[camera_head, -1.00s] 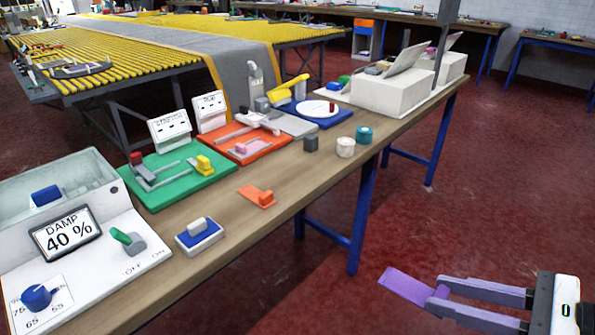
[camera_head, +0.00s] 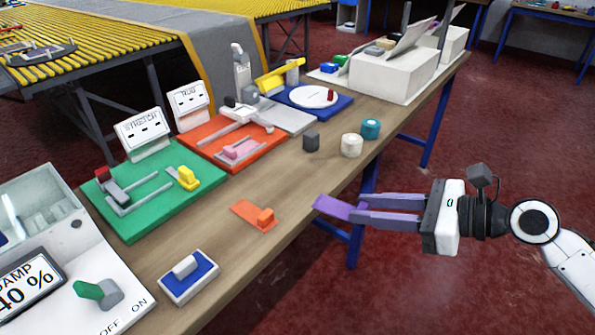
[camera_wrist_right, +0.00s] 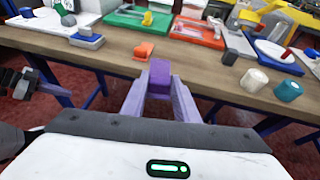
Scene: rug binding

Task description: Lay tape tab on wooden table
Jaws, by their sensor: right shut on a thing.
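A purple tape tab (camera_head: 332,207) is pinched between the lilac fingers of my right gripper (camera_head: 356,209). Its flat end points left, over the front edge of the wooden table (camera_head: 298,184) in the head view. In the right wrist view the tab (camera_wrist_right: 159,73) stands between the fingertips (camera_wrist_right: 160,88), in front of the table edge (camera_wrist_right: 115,50). I cannot tell its height above the tabletop; no contact is visible. An orange tab with a raised block (camera_head: 254,215) lies on the table to its left.
A blue-and-white block (camera_head: 188,277) sits nearer on the table. Green (camera_head: 135,222) and orange-red (camera_head: 250,160) boards line the back. A dark cube (camera_head: 311,141), a white roll (camera_head: 351,145) and a teal roll (camera_head: 371,129) stand beyond the tab. Bare wood surrounds the orange tab.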

